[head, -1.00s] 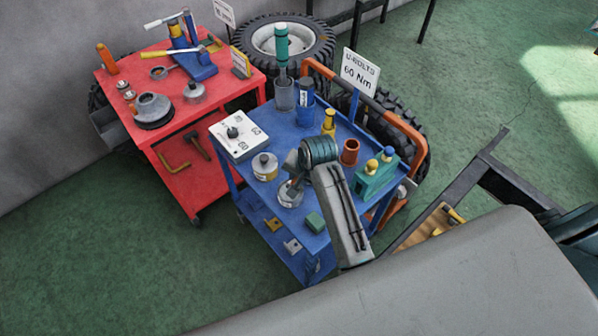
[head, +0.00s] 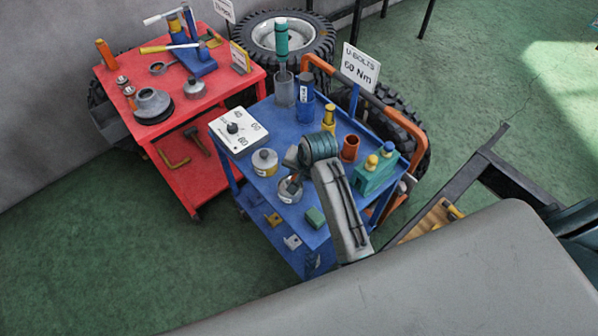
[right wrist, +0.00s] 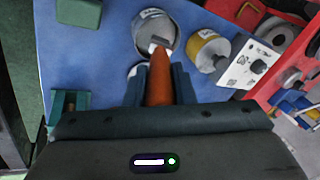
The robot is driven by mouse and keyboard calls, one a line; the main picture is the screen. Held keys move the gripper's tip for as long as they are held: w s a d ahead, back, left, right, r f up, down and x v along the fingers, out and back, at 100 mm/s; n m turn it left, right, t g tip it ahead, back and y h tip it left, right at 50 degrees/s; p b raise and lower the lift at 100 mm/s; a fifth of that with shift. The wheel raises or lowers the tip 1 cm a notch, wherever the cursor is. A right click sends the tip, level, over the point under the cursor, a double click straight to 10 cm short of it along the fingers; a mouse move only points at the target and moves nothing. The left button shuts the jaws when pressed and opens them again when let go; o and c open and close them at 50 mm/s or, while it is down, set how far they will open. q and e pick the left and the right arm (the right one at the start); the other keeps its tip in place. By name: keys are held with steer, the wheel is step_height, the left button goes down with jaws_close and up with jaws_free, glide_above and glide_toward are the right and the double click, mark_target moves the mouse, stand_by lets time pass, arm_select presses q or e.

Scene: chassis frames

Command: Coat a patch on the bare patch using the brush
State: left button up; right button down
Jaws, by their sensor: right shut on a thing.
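My right gripper (right wrist: 158,85) is shut on the brush, whose orange handle (right wrist: 160,86) shows between the fingers in the right wrist view. The brush's far end points into or over an open grey tin (right wrist: 144,42) with a pale label; I cannot tell whether the bristles touch what is inside. In the head view the right gripper (head: 292,184) is over the same tin (head: 287,197) on the blue cart, and the arm hides part of it. I cannot make out the bare patch. My left gripper is not in view.
The blue cart (head: 262,119) also carries a yellow-labelled can (head: 265,162), a dial board (head: 238,130), a green block (head: 315,217), a red-brown cup (head: 350,148) and a green holder (head: 374,176). A red cart (head: 215,95) stands left. A dark frame beam (head: 450,185) lies right.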

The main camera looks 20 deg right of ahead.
steer(key=shift+s+f, duration=0.1)
steer(key=shift+f, duration=0.35)
stand_by(1.1)
steer(key=shift+r, duration=3.55)
